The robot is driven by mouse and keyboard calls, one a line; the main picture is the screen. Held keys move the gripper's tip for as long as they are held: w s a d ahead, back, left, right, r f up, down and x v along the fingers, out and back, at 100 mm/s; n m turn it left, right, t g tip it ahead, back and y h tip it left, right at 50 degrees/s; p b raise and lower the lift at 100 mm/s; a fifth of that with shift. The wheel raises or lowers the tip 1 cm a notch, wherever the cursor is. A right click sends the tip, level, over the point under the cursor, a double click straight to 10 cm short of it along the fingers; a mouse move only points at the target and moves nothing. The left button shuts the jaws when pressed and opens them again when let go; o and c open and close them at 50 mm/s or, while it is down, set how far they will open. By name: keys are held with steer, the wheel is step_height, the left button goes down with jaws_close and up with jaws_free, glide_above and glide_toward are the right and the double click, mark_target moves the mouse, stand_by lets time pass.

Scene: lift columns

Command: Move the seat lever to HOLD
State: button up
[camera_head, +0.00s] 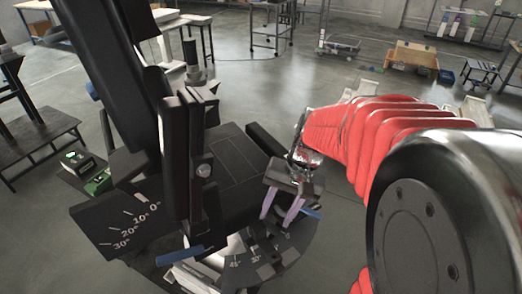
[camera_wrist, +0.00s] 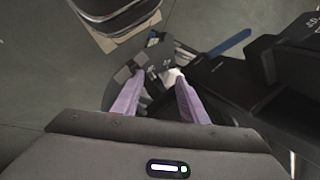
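A black chair-like seat mechanism (camera_head: 240,160) fills the middle of the head view. Two blue-tipped levers show: one at the lower left (camera_head: 180,254) and one at the right (camera_head: 311,213), beside my gripper. I cannot tell which is the seat lever, and no HOLD mark is readable. My gripper (camera_head: 279,213) has two purple fingers, apart, over a dark curved scale plate (camera_head: 262,267) marked with degrees. In the wrist view, the fingers (camera_wrist: 161,74) stand apart over the plate (camera_wrist: 112,92); a pale piece (camera_wrist: 170,75) shows between them. A blue handle (camera_wrist: 230,43) lies beyond the right finger.
A second angle plate (camera_head: 118,224) marked 0° to 30° hangs at the left. A tall dark backrest (camera_head: 105,50) and upright posts rise beside the seat. A small green-lit box (camera_head: 97,181) stands on the left. Open floor lies behind, with tables and carts farther back.

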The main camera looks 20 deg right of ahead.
steer(key=w+d+f+m+y, duration=0.2)
steer(key=d+f+m+y, duration=0.4)
steer(key=d+f, duration=0.45)
steer(key=m+t, duration=1.5)
steer(key=m, duration=0.2)
glide_toward(308, 209)
steer(key=v, duration=0.4)
steer(key=shift+a, duration=0.1)
steer(key=shift+r, duration=0.1)
steer(key=x, duration=1.4)
steer(key=shift+f, duration=0.2)
steer(key=shift+c, duration=0.5)
